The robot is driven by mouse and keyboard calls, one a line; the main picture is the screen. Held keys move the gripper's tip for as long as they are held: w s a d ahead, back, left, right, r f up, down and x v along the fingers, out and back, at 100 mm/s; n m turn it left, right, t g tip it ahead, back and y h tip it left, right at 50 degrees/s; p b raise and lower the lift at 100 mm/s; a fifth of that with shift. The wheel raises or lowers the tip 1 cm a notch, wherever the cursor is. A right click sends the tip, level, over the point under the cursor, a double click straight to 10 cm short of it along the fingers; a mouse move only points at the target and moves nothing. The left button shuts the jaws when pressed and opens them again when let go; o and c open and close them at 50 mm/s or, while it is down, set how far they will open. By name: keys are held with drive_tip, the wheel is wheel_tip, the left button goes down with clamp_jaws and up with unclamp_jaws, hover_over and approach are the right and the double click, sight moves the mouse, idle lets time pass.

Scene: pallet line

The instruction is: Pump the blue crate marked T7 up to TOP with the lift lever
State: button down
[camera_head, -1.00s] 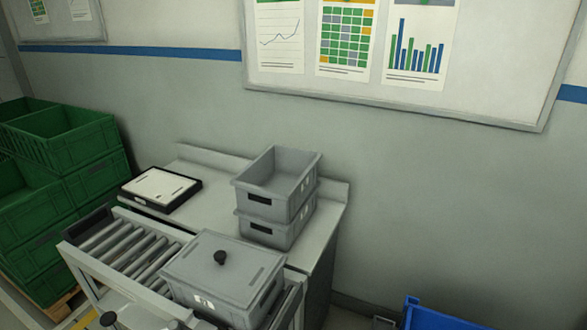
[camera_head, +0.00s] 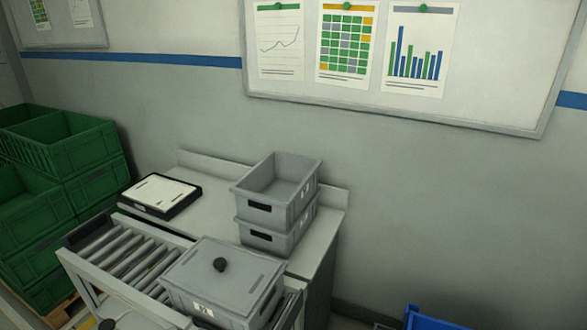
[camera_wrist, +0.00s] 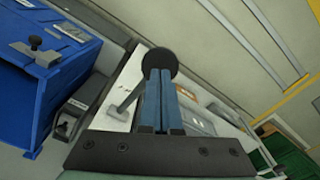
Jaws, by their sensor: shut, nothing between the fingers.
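A blue crate (camera_head: 440,319) shows only its top edge at the bottom right of the head view. A large blue body, probably the same crate, fills the left of the wrist view (camera_wrist: 40,85); no T7 mark is readable. My gripper (camera_wrist: 160,74) has its two blue fingers shut together and empty. Its tips overlap a round black knob (camera_wrist: 160,60) in the wrist view. It seems to be the lift lever's knob; I cannot tell whether they touch. A grey rod (camera_wrist: 124,103) shows left of the fingers. The TOP mark is not visible.
A roller conveyor (camera_head: 125,252) carries a grey lidded box (camera_head: 235,262). Behind it, a bench (camera_head: 205,215) holds two stacked grey bins (camera_head: 278,190) and a flat black-edged device (camera_head: 160,192). Green crates (camera_head: 75,145) stand at left. The wall at right is bare below the board.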

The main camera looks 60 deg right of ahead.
drive_tip(key=shift+f, duration=0.1)
idle(0.3)
drive_tip(key=shift+f+b, duration=0.65)
drive_tip(key=shift+f, duration=0.15)
drive_tip(key=shift+r, duration=0.1)
drive_tip(key=shift+a+f+b, duration=0.3)
drive_tip(key=shift+a+f, duration=0.05)
drive_tip(key=shift+f, duration=0.6)
drive_tip(key=shift+s+a+f+b, duration=0.1)
drive_tip(key=shift+a+f+b, duration=0.15)
drive_tip(key=shift+f+b, duration=0.35)
drive_tip(key=shift+f, duration=0.25)
drive_tip(key=shift+a+f+b, duration=0.15)
drive_tip(key=shift+f+b, duration=0.25)
drive_tip(key=shift+f, duration=0.4)
